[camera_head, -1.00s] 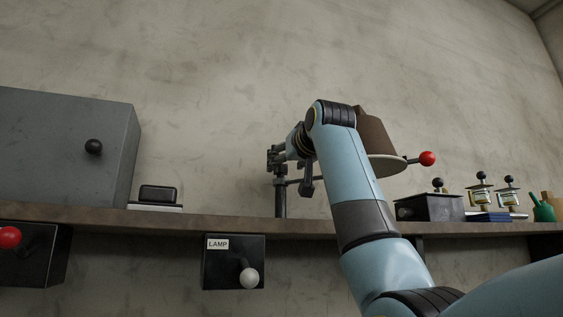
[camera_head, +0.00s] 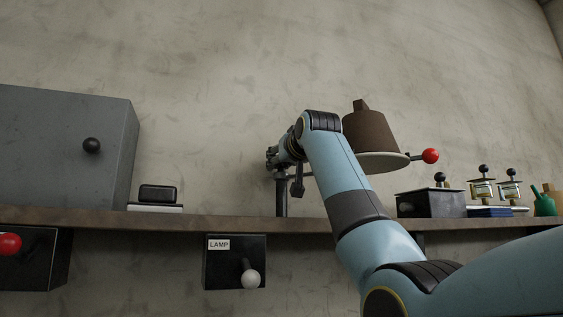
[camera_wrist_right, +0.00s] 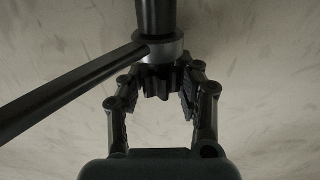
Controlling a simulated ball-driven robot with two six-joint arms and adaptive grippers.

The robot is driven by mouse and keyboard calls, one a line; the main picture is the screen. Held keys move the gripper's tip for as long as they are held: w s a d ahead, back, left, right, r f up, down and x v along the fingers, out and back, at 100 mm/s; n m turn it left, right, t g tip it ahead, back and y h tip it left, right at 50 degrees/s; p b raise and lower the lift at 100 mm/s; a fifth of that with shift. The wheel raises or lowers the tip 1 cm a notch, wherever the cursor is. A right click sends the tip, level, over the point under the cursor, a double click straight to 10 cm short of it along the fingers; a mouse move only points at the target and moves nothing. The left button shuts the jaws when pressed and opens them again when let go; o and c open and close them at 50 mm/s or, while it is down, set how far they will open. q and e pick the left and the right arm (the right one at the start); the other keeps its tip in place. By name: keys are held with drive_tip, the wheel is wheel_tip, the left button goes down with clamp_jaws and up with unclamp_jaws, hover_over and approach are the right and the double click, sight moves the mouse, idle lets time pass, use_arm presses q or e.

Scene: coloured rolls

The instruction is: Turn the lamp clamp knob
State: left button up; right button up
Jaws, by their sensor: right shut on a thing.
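The lamp has a brown shade (camera_head: 370,132) with a pale rim and a red ball handle (camera_head: 430,156). Its dark post (camera_head: 282,197) stands on the shelf. The dark, lobed clamp knob (camera_wrist_right: 158,84) sits below a grey collar on the post in the right wrist view. My right gripper (camera_wrist_right: 158,92) is shut on the knob, with one finger on each side of it. In the head view this gripper (camera_head: 273,158) is at the post, partly hidden by my arm, and the knob cannot be made out. My left gripper is not in view.
The shelf (camera_head: 170,220) holds a grey cabinet (camera_head: 65,150), a small black box (camera_head: 158,193) and, at right, a dark box (camera_head: 430,203) and several small fittings. A LAMP-labelled switch box (camera_head: 225,265) hangs below. The wall above is clear.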

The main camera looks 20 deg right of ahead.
clamp_jaws()
drive_tip(key=shift+m+h, duration=0.8)
drive_tip(key=shift+h, duration=0.5)
drive_tip(key=o, duration=0.9)
unclamp_jaws()
drive_tip(key=shift+s, duration=0.15)
drive_tip(key=s, duration=0.4)
drive_tip(key=s+a, duration=0.1)
drive_tip(key=s, duration=0.6)
drive_tip(key=shift+s+a, duration=0.35)
